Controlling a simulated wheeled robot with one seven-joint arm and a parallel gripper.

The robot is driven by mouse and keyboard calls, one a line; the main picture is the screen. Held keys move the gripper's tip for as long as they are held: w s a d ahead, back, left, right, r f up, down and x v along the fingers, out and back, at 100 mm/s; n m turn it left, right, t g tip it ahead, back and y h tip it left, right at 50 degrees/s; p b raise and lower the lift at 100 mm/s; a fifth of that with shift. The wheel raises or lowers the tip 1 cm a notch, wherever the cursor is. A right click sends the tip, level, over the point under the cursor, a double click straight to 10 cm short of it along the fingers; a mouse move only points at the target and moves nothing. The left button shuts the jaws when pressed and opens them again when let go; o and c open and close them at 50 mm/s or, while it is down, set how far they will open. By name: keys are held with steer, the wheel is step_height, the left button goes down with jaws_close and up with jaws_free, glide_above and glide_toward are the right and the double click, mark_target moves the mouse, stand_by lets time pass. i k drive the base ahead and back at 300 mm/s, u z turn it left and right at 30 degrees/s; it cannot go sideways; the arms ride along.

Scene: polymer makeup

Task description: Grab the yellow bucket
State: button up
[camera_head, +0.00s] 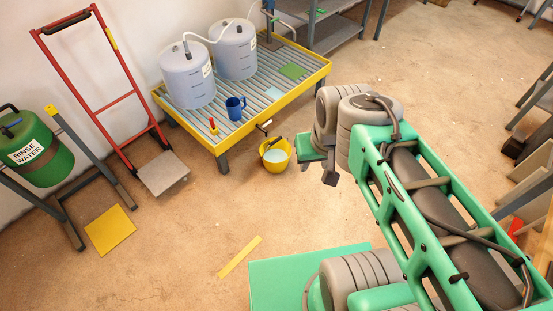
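The yellow bucket (288,152) stands on the floor beside the front corner of the low yellow-framed platform. Pale liquid shows inside it, and a dark handle lies across its top. My gripper (319,170) is just right of the bucket in the picture, at the end of my green and grey arm, with a gap of floor showing between them. A dark finger points down, but the wrist hides much of the gripper, so I cannot tell whether it is open or shut. The bucket is not in its grip.
The platform (322,72) carries two grey drums (187,82) and a blue mug (234,108). A red hand truck (125,98) and a green rinse water barrel (45,165) stand left. Floor in front of the bucket is clear, with a yellow strip (240,257) on it.

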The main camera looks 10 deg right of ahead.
mark_target(275, 153)
steer(key=z, duration=0.05)
steer(key=i, duration=1.75)
steer(key=u, duration=2.7)
